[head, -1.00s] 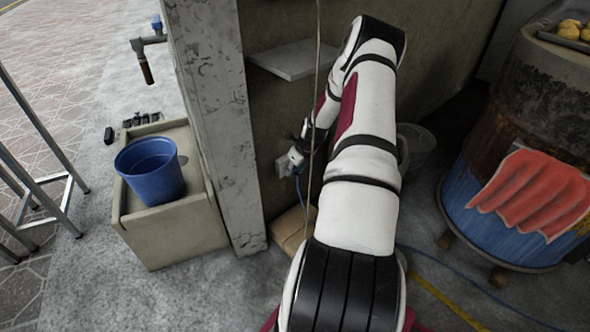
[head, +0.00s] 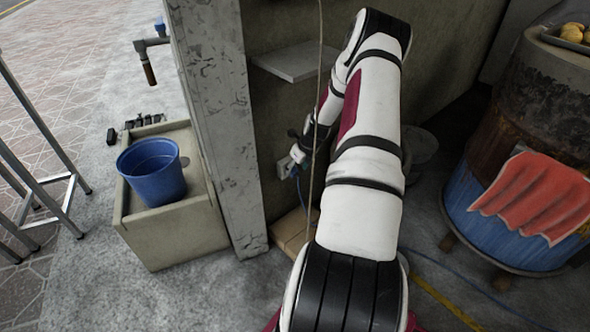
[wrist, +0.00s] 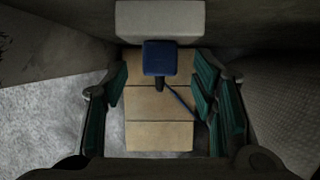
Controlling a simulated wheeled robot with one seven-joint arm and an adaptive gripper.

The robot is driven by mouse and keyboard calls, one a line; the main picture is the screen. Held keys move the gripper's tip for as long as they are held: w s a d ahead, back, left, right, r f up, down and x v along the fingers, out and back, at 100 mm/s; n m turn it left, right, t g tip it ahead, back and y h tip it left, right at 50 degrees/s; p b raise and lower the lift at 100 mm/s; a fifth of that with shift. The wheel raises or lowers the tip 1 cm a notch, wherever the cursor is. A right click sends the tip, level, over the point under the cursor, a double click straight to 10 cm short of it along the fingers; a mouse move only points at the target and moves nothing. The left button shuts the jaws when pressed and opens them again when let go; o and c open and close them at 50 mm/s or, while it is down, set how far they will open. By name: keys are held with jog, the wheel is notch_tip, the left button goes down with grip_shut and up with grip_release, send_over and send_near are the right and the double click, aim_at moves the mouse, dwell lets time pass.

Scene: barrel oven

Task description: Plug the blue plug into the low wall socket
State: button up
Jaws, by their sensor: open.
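The blue plug (wrist: 160,58) shows in the wrist view against the lower front of the pale socket box (wrist: 160,19). It overlaps the box's lower edge; its prongs are hidden, so I cannot tell how deep it sits. Its blue cord (wrist: 180,101) runs down and to the right. My gripper (wrist: 160,82) is open, its teal finger pads apart on the left and right below the plug, touching nothing that I can see. In the head view the socket box (head: 284,168) is low on the wall beside my gripper (head: 297,156). The blue cord (head: 299,187) hangs below.
Tan blocks (head: 292,232) lie on the floor below the socket. A concrete pillar (head: 222,130) stands left of it and a shelf (head: 296,61) above. A hanging rope (head: 316,110) passes near my arm. A grey bucket (head: 420,147) and the barrel oven (head: 515,150) are right.

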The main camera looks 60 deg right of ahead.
jog(key=v, duration=1)
jog(key=shift+s, duration=0.1)
